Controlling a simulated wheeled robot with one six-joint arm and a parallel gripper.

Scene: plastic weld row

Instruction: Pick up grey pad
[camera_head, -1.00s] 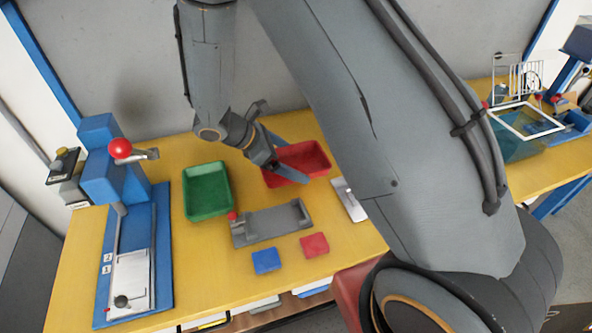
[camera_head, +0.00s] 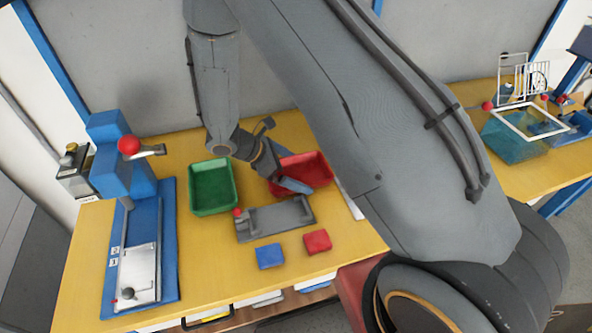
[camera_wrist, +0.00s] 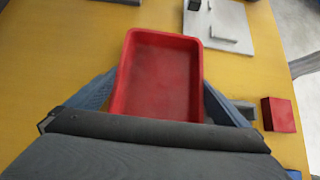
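I cannot make out a separate grey pad in either view. A grey holder (camera_head: 280,218) with raised ends and a red knob lies on the table, and a blue pad (camera_head: 270,256) and a red pad (camera_head: 317,241) lie in front of it. The red pad also shows in the wrist view (camera_wrist: 279,114).
A green tray (camera_head: 213,208) stands left of the red one. A blue press (camera_head: 170,250) with a red ball handle stands at the table's left. A pale plate (camera_wrist: 240,48) lies beyond the red tray in the wrist view. Bare yellow table lies between press and holder.

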